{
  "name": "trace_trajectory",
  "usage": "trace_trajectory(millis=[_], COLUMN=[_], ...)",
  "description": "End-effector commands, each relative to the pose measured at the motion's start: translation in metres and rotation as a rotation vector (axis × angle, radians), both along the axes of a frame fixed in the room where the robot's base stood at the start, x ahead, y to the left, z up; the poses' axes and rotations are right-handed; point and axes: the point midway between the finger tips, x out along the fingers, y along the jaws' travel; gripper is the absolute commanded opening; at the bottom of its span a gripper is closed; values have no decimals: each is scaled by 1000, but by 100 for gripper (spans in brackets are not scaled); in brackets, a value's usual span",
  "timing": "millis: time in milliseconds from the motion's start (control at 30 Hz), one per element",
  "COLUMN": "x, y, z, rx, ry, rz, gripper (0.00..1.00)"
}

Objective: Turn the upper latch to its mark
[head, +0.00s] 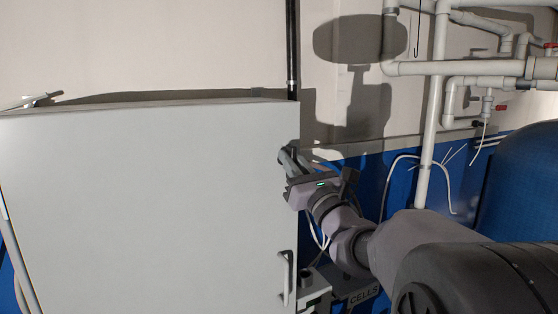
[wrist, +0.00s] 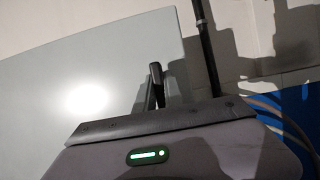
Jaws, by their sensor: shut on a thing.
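A large pale grey cabinet door (head: 140,200) fills the left of the head view. My gripper (head: 287,160) reaches the door's right edge, near its upper corner. The upper latch shows in the wrist view as a small dark handle (wrist: 156,72), standing roughly upright near that edge. My gripper in the wrist view (wrist: 152,95) is shut on the latch; the fingers are mostly hidden behind its body. In the head view my gripper covers most of the latch. I cannot make out the latch's mark in either view.
A bar handle (head: 285,278) sits low on the door's right side. A black vertical pipe (head: 292,50) runs up behind the door edge. White pipes (head: 433,110) and a blue tank (head: 520,185) stand at the right.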

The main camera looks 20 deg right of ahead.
Motion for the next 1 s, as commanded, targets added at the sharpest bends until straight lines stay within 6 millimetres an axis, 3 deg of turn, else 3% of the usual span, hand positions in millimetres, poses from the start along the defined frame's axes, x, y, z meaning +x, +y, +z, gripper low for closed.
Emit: trace_trajectory(millis=[367,1000], x=[0,0], y=[1,5], z=[-5,-6], rx=[-176,-778], ry=[-7,-27], rz=[-1,-2], gripper=[0,0])
